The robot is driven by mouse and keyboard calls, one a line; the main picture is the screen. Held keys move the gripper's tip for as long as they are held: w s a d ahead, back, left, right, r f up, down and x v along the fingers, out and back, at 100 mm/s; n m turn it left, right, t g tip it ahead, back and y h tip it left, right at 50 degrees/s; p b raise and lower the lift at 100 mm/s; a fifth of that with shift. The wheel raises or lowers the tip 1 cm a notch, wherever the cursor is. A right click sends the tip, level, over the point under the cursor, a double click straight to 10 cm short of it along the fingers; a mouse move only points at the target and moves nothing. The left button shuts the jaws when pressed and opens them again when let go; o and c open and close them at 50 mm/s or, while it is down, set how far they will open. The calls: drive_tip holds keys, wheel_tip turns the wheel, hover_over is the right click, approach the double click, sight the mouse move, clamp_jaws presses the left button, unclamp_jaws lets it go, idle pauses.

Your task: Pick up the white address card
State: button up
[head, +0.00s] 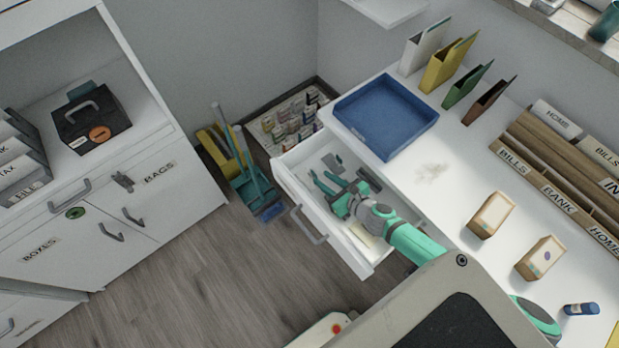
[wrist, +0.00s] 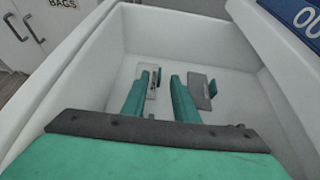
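My gripper (head: 320,177) reaches down into the open white drawer (head: 312,226). Its two teal fingers stand apart in the wrist view (wrist: 161,77), with nothing clearly held between them. A small pale card-like piece with dark marks (wrist: 152,92) lies on the drawer floor beside the left finger, which partly hides it. It may be the white address card, but I cannot read it. A cream flat item (head: 363,235) lies in the drawer below my wrist in the head view; I cannot tell whether it is a card.
A grey plate with a teal piece (wrist: 202,91) lies right of the fingers. The drawer walls surround my gripper closely. A blue tray (head: 387,112) and upright folders stand on the desk above. Two small boxes (head: 491,214) stand further right.

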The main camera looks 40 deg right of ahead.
sight(314, 173)
drive_tip(key=x, duration=0.5)
drive_tip(key=shift+s+f, duration=0.1)
drive_tip(key=shift+f, duration=0.15)
clamp_jaws()
